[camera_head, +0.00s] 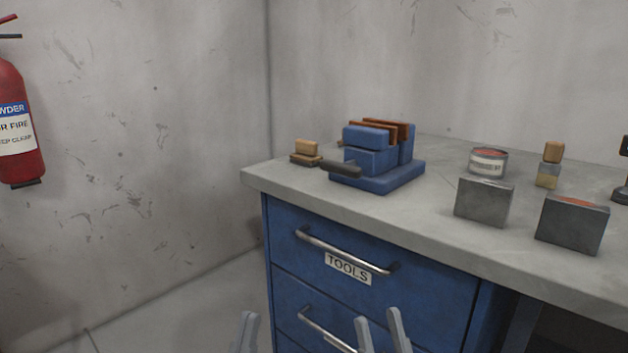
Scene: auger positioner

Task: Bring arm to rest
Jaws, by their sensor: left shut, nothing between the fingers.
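My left gripper (245,332) shows at the bottom edge, left of centre, with its grey fingertips together and nothing between them. My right gripper (381,326) shows at the bottom edge, a little right of centre. Its two fingers stand apart with nothing seen between them. The rest of both arms is out of view.
The grey worktop (400,222) carries a blue vise (385,180), a brush (306,152), a can (488,165), two grey metal blocks (484,202) and (572,224), and a wooden-topped item (551,165). Drawer handles (345,252) stick out. A red fire extinguisher (18,125) hangs at left.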

